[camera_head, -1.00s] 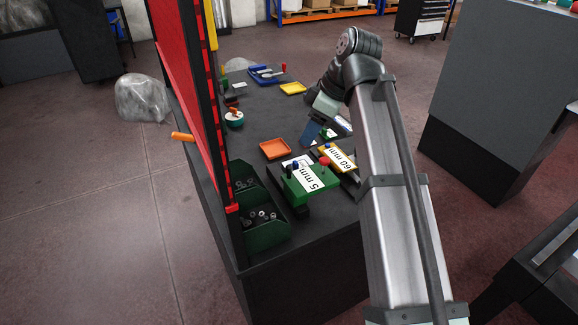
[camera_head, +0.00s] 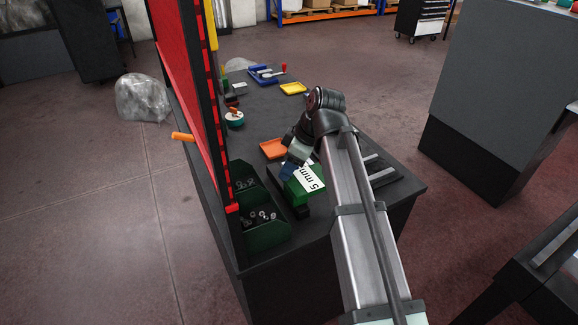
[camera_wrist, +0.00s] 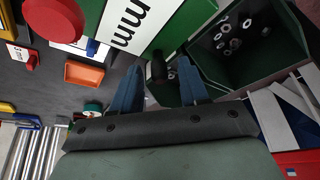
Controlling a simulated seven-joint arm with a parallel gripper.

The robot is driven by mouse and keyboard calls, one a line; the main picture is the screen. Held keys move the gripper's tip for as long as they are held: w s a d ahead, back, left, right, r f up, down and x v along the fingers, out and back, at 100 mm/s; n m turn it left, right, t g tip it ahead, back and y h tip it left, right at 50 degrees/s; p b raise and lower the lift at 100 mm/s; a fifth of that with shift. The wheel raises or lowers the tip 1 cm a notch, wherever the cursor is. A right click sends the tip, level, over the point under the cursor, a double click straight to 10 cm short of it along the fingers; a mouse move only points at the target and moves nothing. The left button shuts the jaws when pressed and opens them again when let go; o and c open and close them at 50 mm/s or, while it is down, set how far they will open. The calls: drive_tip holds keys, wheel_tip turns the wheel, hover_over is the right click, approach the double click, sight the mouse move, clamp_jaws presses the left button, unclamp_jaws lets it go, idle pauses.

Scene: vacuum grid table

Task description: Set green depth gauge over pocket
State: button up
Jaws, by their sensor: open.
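The green depth gauge (camera_head: 297,193) is a green block with a white "5 mm" label. It stands near the front of the dark table, partly hidden by my arm. In the wrist view the green gauge (camera_wrist: 186,22) fills the top middle, with its "mm" label showing. My gripper (camera_head: 291,170) is over the gauge's left end in the head view. In the wrist view the blue fingers of my gripper (camera_wrist: 161,68) are apart, with a black knob (camera_wrist: 157,67) between them; contact cannot be told. I cannot make out the pocket.
Green bins (camera_head: 266,234) with metal parts stand left of the gauge, beside a red panel (camera_head: 178,75). An orange tray (camera_head: 273,149) lies behind the gauge. A red knob (camera_wrist: 52,18) shows at the wrist view's upper left. The table's front right corner is bare.

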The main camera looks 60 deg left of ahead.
drive_tip(key=shift+a+f, duration=0.1)
drive_tip(key=shift+f, duration=0.2)
clamp_jaws()
idle(0.5)
